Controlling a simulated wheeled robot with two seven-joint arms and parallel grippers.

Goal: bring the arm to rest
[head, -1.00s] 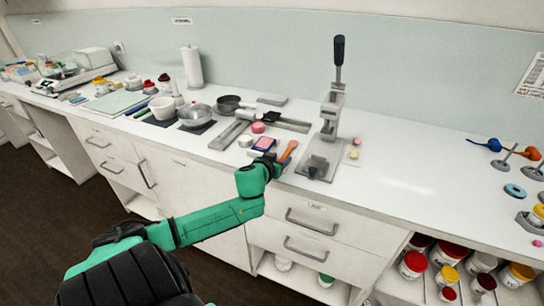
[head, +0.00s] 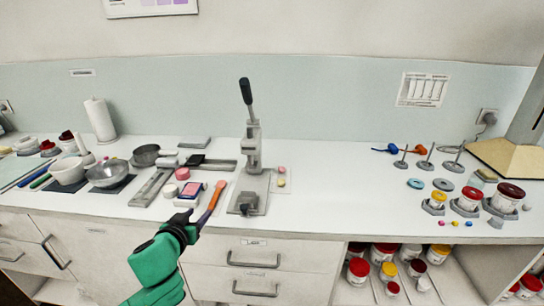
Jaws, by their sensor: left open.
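My left arm (head: 158,262) is green and comes up from the bottom of the head view, left of the middle. Its dark left gripper (head: 186,216) is at the front edge of the counter, in front of the drawers. The jaws are open, and I see nothing held between them. An orange-handled tool (head: 216,194) shows just beyond the gripper; I cannot tell whether they touch. My right gripper is not in view.
A lever press (head: 251,160) stands on the white counter (head: 335,185) right of the gripper. Bowls (head: 108,173) and a paper roll (head: 99,119) are at left. Jars (head: 468,200) and small stands stand at right. The counter between press and jars is mostly clear.

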